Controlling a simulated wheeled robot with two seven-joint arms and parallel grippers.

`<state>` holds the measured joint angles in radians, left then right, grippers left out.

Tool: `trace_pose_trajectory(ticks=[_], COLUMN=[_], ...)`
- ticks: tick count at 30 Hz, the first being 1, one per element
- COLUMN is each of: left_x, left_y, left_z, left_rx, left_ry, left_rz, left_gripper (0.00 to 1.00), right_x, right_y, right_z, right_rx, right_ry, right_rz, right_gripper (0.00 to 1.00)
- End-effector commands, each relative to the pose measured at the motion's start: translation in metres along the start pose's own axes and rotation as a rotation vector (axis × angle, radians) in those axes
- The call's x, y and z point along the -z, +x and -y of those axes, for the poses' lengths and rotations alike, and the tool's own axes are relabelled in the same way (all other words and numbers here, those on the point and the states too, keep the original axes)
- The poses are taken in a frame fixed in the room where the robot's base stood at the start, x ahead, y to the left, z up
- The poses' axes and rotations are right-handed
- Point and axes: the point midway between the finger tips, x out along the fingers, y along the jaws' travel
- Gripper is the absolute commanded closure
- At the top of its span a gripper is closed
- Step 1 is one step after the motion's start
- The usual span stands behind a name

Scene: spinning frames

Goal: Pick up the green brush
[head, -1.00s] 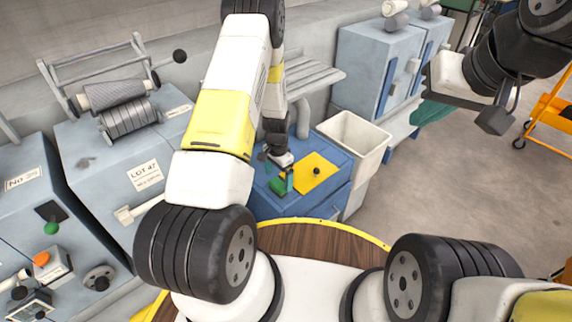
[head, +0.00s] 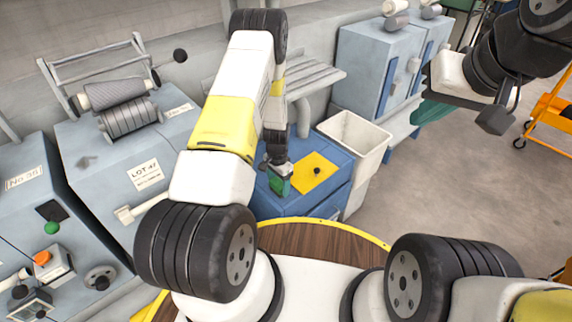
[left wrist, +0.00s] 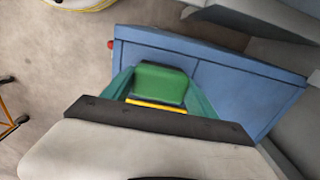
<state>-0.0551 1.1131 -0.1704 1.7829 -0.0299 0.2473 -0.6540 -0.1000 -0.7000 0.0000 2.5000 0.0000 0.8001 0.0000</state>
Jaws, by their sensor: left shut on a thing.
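The green brush (left wrist: 160,82) is a green block held between the two teal fingers of my left gripper (left wrist: 160,95) in the left wrist view. In the head view, the brush (head: 281,186) shows below my left gripper (head: 278,178), over the left part of the blue cabinet top. I cannot tell how far the brush is above that top. My right gripper (head: 432,112) is at the upper right of the head view, far from the brush. Only a teal part of its fingers shows there, so its opening is unclear.
The blue cabinet (head: 300,205) has a yellow panel (head: 316,173) with a dark knob right of the brush. A white bin (head: 352,140) stands right beside it. Grey machines (head: 100,150) stand at left.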

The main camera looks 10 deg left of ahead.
Motion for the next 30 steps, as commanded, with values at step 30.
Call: trace_pose_trajectory(ticks=[30], left_x=[0.0], left_y=[-0.1], left_z=[0.0], left_rx=[-0.001], left_ry=[0.0], left_rz=[0.001], left_gripper=[0.74], right_x=[0.0], right_y=[0.0], right_z=[0.0], right_rx=[0.0], right_ry=[0.0], right_rz=[0.0], right_gripper=[1.0])
